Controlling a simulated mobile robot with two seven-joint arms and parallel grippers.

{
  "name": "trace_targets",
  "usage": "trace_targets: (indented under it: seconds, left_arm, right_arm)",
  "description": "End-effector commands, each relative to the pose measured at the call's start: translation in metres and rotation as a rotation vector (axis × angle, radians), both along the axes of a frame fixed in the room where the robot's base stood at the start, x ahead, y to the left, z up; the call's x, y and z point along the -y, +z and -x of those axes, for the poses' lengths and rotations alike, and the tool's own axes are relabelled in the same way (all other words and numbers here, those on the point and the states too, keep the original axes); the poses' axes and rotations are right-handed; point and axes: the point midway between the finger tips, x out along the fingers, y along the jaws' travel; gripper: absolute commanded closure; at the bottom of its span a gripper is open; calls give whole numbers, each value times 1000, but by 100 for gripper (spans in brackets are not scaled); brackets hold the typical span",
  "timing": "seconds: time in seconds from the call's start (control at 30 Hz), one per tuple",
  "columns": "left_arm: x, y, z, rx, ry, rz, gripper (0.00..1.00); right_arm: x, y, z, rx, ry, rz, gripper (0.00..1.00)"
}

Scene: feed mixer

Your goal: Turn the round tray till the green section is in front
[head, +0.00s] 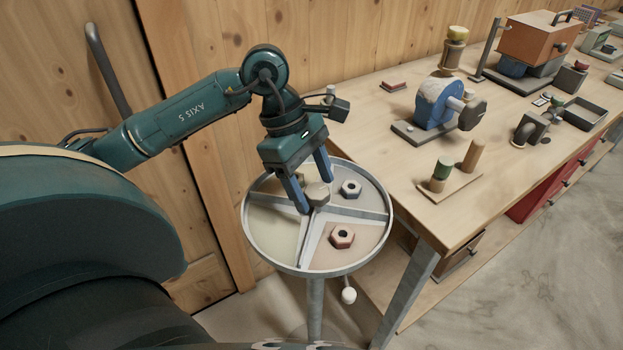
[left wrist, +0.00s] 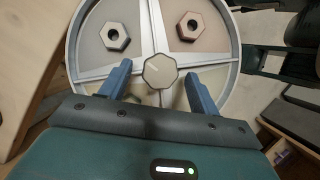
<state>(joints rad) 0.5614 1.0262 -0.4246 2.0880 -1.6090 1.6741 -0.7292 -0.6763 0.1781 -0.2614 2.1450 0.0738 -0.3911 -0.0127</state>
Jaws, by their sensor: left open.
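The round tray (head: 318,273) stands on a post beside the workbench, split into sections by raised dividers. A pale yellow-green section (head: 270,232) faces front left. A pinkish section with a reddish hex nut (head: 342,236) faces front right, and a grey section with a grey nut (head: 351,188) is behind it. The back left is partly hidden by my gripper. My left gripper (head: 316,194) is open over the middle, its fingers on either side of the hub knob (head: 318,193). In the left wrist view, the knob (left wrist: 160,71) sits between the fingertips; contact is unclear. My right gripper is out of view.
The workbench (head: 400,178) stands close on the tray's right, with a blue machine (head: 435,103) and blocks on it. The wooden wall (head: 190,50) is close behind. A white ball (head: 348,295) hangs below the tray's front rim. The floor at right is clear.

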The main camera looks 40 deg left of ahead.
Motion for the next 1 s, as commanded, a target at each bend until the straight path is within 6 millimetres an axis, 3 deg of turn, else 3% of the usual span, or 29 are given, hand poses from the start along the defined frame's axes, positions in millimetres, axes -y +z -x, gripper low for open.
trace_targets:
  seconds: [0.17, 0.83, 1.0]
  left_arm:
    - [0, 0, 0, 0, 0, 0, 45]
    - [-1, 1, 0, 0, 1, -1, 99]
    - [-1, 1, 0, 1, 4, -1, 100]
  right_arm:
    - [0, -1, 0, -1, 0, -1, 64]
    - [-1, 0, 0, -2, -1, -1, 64]
    - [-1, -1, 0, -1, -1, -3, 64]
